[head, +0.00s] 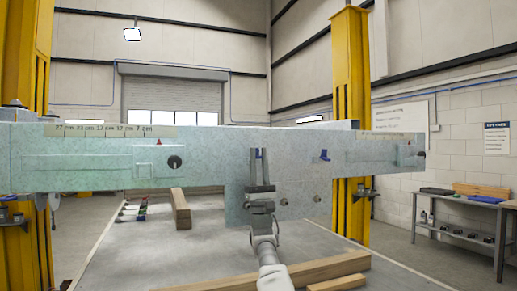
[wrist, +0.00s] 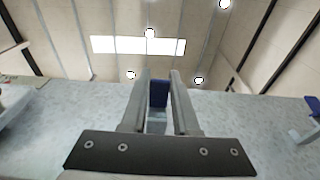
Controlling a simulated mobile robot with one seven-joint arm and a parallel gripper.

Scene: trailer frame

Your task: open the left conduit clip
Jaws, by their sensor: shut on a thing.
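The left conduit clip (wrist: 159,93) is a small blue piece on the grey metal trailer frame (head: 100,160). In the wrist view it sits between the two fingers of my gripper (wrist: 158,88), which are closed on it. In the head view my gripper (head: 261,170) points up against the frame's face, and only a bit of the blue clip (head: 257,153) shows at the fingertips. The fingers hide most of the clip, and I cannot tell how far open it is. A second blue clip (head: 321,155) is on the frame to the right; it also shows at the wrist view's right edge (wrist: 312,105).
A scale strip (head: 110,131), a red triangle and a dark round hole (head: 174,162) are on the frame's left part. Wooden beams (head: 290,273) lie on the table (head: 150,255) below. Yellow posts (head: 351,70) stand behind the frame. The air before the frame's face looks clear beside my arm.

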